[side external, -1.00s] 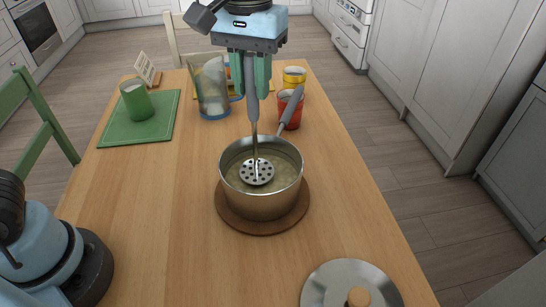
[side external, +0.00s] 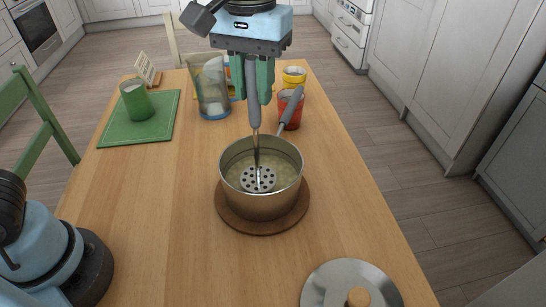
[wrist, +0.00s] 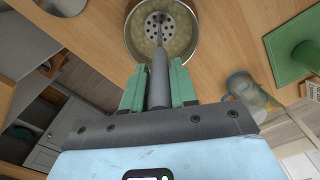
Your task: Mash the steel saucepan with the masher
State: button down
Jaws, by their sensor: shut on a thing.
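The steel saucepan (side external: 262,198) stands on a round brown wooden trivet (side external: 230,218) on the table, with pale mash inside. Its grey handle points to the back right. My gripper (side external: 252,95) is above the pan, its green fingers shut on the grey handle of the masher (side external: 254,108). The masher hangs nearly upright, and its round perforated steel head (side external: 258,179) is inside the pan at the mash. In the wrist view the masher handle (wrist: 159,80) lies between the green fingers (wrist: 159,88), and the head shows within the pan rim (wrist: 192,50).
A clear jug (side external: 211,88) stands behind the pan to the left, with a red cup (side external: 290,108) and a yellow cup (side external: 294,76) behind right. A green cup (side external: 137,103) sits on a green mat (side external: 165,118). A steel lid (side external: 325,285) lies at the front right.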

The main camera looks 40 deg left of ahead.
aim_at(255, 109)
jog(key=shift+f, duration=0.1)
jog(key=shift+f, duration=2.15)
jog(key=shift+r, duration=2.15)
jog(key=shift+w+r, duration=0.15)
jog(key=shift+w, duration=0.1)
jog(key=shift+w+f, duration=1.05)
jog(key=shift+f, duration=1.35)
jog(key=shift+d+r, duration=0.15)
jog(key=shift+r, duration=1.05)
jog(key=shift+d+r, duration=0.15)
jog(key=shift+r, duration=1)
jog(key=shift+a, duration=0.1)
